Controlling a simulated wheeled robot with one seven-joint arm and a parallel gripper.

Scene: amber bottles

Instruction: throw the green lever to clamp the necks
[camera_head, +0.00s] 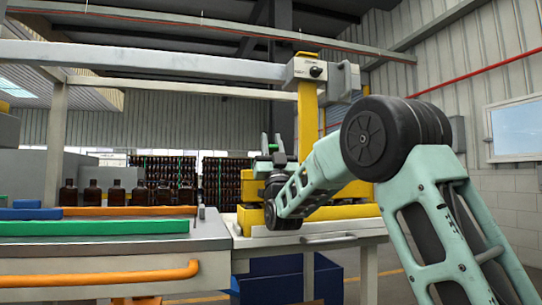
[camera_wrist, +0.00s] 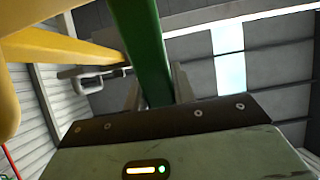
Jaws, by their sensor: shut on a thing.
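The green lever (camera_wrist: 147,45) runs from the top of the wrist view down between the fingers of my gripper (camera_wrist: 156,88). The fingers are shut on it. In the head view my gripper (camera_head: 272,150) is small and dark, pointing up beside the yellow machine (camera_head: 308,120). A small green piece of the lever (camera_head: 272,148) shows there. Several amber bottles (camera_head: 115,193) stand upright in a row at the left, apart from my gripper. The clamp and any necks in it cannot be made out behind my arm.
A bench (camera_head: 100,255) with a green bar (camera_head: 95,228), a blue block and an orange rail fills the left. Racks of dark bottles (camera_head: 225,180) stand behind. A blue bin (camera_head: 275,280) sits below the machine table. A grey-white beam (camera_head: 150,62) crosses overhead.

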